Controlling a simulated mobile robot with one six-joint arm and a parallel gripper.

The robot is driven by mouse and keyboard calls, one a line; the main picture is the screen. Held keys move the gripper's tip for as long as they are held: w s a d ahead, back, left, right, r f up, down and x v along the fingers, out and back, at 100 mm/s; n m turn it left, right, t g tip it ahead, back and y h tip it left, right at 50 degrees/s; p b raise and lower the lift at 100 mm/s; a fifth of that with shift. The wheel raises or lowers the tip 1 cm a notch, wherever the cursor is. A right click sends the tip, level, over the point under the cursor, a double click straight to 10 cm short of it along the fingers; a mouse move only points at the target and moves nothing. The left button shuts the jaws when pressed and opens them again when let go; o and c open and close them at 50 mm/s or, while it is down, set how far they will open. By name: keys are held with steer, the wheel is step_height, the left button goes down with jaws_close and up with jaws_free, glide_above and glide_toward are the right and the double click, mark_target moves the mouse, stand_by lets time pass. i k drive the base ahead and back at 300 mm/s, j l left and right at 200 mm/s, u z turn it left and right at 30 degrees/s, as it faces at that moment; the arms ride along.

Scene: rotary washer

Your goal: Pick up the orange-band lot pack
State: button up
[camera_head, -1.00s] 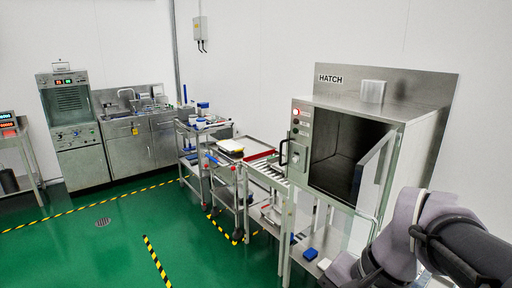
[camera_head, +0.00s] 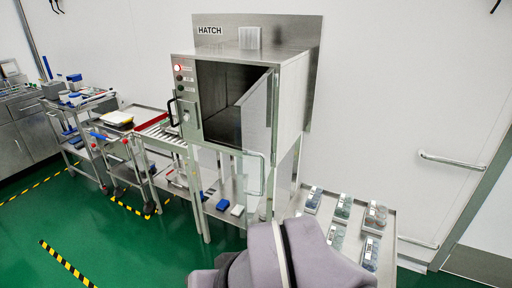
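Several small clear packs with pale labels lie in loose rows on a steel table (camera_head: 384,262) at the lower right. They include a back left pack (camera_head: 313,201), a back middle pack (camera_head: 343,206), a back right pack (camera_head: 376,216), a front left pack (camera_head: 335,237) and a front right pack (camera_head: 370,252). Some reddish tint shows on the back packs. They are too small for me to tell which one has an orange band. My arm fills the bottom centre and covers the table's near left part. My gripper is out of view.
A steel hatch cabinet (camera_head: 185,95) with its door (camera_head: 257,118) swung open stands left of the packs. A roller conveyor (camera_head: 165,134) and carts (camera_head: 125,165) stand further left. A wall rail (camera_head: 455,162) and door frame are at right. Green floor is clear at lower left.

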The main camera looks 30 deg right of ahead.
mark_target(375, 219)
steer(key=k+z, duration=0.15)
steer(key=z, duration=1.9)
steer(key=i+l+u, duration=0.1)
steer(key=l+u, duration=0.3)
steer(key=l, duration=0.7)
steer(key=k+l+u, duration=0.1)
steer(key=l+u, duration=0.3)
steer(key=l, duration=0.65)
steer(key=i+l+u, duration=0.5)
steer(key=i+l, duration=0.2)
steer(key=i+l+u, duration=0.2)
steer(key=i+l, duration=0.15)
steer(key=l, duration=0.15)
steer(key=i+l+u, duration=0.25)
steer(key=l, duration=0.25)
steer(key=i+u, duration=0.1)
steer(key=i, duration=0.15)
